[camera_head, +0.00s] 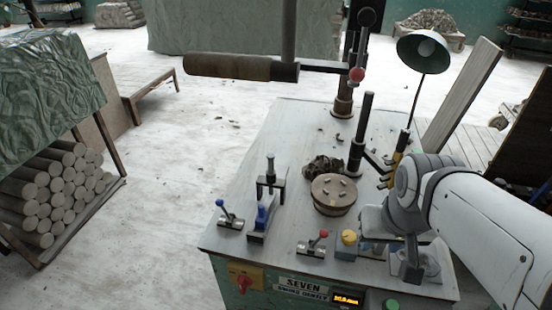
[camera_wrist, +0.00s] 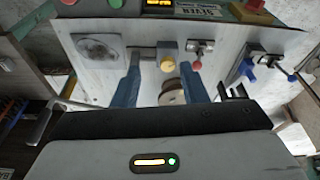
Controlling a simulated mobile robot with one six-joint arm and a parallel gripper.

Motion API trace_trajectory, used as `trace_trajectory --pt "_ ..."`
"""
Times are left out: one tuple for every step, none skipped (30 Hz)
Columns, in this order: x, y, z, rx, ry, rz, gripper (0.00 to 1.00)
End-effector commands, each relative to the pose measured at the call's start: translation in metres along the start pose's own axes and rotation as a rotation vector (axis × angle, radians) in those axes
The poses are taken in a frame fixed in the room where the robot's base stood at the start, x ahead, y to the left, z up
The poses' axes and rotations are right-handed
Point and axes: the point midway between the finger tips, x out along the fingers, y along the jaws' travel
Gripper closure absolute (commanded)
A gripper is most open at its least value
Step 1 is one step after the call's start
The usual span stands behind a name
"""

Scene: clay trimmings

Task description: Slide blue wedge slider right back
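The blue wedge slider (camera_head: 261,218) sits in a short metal track on the grey bench top, left of the round wooden disc. It also shows at the right of the wrist view (camera_wrist: 246,68). My gripper (camera_wrist: 160,68) has two blue fingers spread apart with nothing held between them. A yellow knob appears between the fingertips in the wrist view. In the head view my arm reaches in from the right, with its end over the bench's right part, well apart from the slider. The fingers are not clear there.
A blue-knobbed lever (camera_head: 229,214) stands left of the slider. A red-knobbed lever (camera_head: 318,243) and the yellow knob (camera_head: 349,238) stand to its right. A black upright clamp (camera_head: 270,178) and the wooden disc (camera_head: 334,194) are behind. A lamp (camera_head: 423,52) overhangs the back.

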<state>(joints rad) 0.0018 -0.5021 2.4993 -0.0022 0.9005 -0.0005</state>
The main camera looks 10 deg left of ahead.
Motion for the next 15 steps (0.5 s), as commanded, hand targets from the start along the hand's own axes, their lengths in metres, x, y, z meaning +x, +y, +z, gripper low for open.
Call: trace_trajectory --pt "0.000 -0.002 -0.004 0.000 -0.003 -0.002 0.61" --pt "0.001 -0.003 -0.007 0.001 -0.006 -0.003 0.61" --pt "0.002 -0.006 -0.012 0.001 -0.013 -0.006 0.61" --pt "0.002 -0.011 -0.018 0.002 -0.018 -0.008 0.61" --pt "0.004 -0.017 -0.025 0.000 -0.025 -0.012 0.61" --pt "0.006 -0.025 -0.036 0.004 -0.035 -0.016 0.61" --pt "0.008 -0.030 -0.045 0.009 -0.045 -0.018 0.61" --pt "0.011 -0.037 -0.054 0.013 -0.055 -0.021 0.61" --pt "0.015 -0.047 -0.068 0.020 -0.068 -0.024 0.61" --pt "0.020 -0.055 -0.078 0.026 -0.079 -0.026 0.61" --pt "0.024 -0.064 -0.088 0.031 -0.090 -0.027 0.61" --pt "0.031 -0.077 -0.101 0.039 -0.104 -0.028 0.61" --pt "0.037 -0.086 -0.110 0.046 -0.115 -0.028 0.61" --pt "0.043 -0.097 -0.119 0.052 -0.125 -0.028 0.61" --pt "0.051 -0.111 -0.130 0.060 -0.138 -0.027 0.61"
